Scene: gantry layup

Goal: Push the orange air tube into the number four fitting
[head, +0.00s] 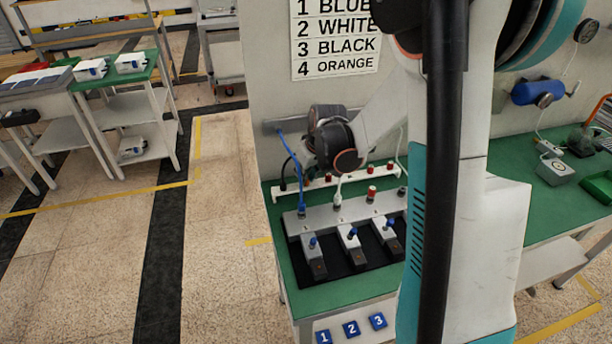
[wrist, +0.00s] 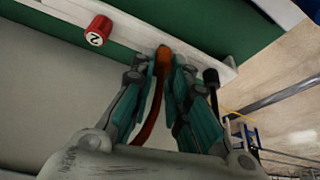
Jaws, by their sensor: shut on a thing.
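My gripper (wrist: 163,62) has teal fingers closed on the orange air tube (wrist: 147,128) in the wrist view. The tube's end sits between the fingertips, against or just over a pale rail (wrist: 135,35); I cannot tell whether it touches. The tube curves down between the fingers. In the head view my arm hides the gripper and the orange tube. A grey block (head: 318,217) on the green bench carries a blue tube (head: 301,190) at left and a white tube (head: 337,190) beside it. No fitting marked four can be made out.
A red cap marked 2 (wrist: 97,30) stands left of the fingertips. A black-topped part (wrist: 211,78) is close on the right. The wall sign (head: 336,40) pairs 4 with orange. Blue-handled valves (head: 349,240) stand in front of the block. Clear floor lies left of the bench.

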